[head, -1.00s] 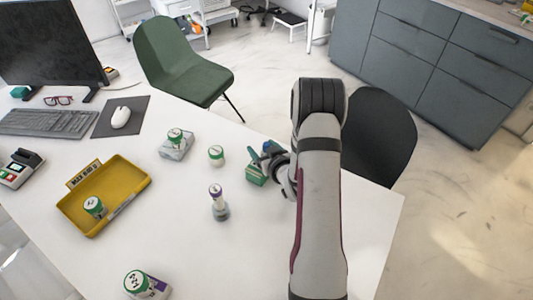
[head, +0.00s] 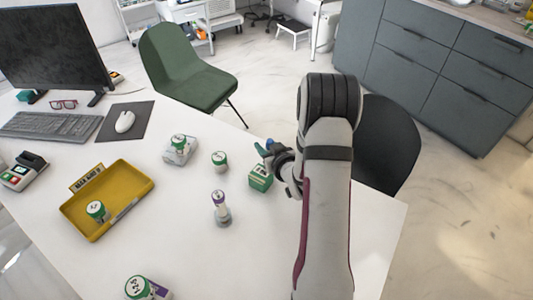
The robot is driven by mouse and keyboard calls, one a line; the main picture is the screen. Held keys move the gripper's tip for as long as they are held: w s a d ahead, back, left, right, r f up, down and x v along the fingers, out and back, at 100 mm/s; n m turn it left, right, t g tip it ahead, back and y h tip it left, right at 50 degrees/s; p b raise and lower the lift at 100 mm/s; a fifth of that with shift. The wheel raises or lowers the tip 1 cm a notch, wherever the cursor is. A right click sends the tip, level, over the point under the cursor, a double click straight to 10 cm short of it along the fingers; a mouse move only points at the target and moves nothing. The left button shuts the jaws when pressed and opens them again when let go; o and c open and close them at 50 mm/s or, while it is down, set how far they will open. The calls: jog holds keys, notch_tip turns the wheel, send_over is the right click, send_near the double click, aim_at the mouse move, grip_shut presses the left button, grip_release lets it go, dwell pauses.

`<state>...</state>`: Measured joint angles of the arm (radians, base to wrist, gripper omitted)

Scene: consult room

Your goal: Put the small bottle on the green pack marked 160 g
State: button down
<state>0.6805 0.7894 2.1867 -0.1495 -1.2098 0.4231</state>
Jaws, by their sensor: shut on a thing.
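The green pack (head: 260,178) stands on the white table with a pale label on its top. Its marking is too small to read. My gripper (head: 270,150) is just behind and above the pack, partly hidden by my own arm and wrist. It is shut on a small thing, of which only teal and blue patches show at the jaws. I cannot tell if this is the small bottle. A white bottle with a green lid (head: 219,161) stands left of the pack. A purple-topped bottle (head: 220,203) stands in front of it on a grey base.
A yellow tray (head: 128,175) holds a green-lidded bottle (head: 97,211). Another bottle (head: 179,141) sits on a pale pack behind. A keyboard, mouse and monitor are at the left. The table's middle front is clear.

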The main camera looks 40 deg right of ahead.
jog(key=s+d+r, duration=0.6)
jog(key=s+r, duration=0.1)
jog(key=s, duration=0.2)
jog(key=n+y, duration=0.5)
send_over(255, 167)
jog(key=f, duration=0.6)
jog(key=shift+s+f, duration=0.15)
jog(key=shift+s, duration=0.05)
jog(key=shift+w+f, duration=0.15)
jog(key=shift+f, duration=0.95)
jog(key=shift+w+f, duration=0.1)
jog(key=shift+f, duration=0.95)
jog(key=shift+f, duration=0.1)
jog(key=c, duration=0.5)
grip_release()
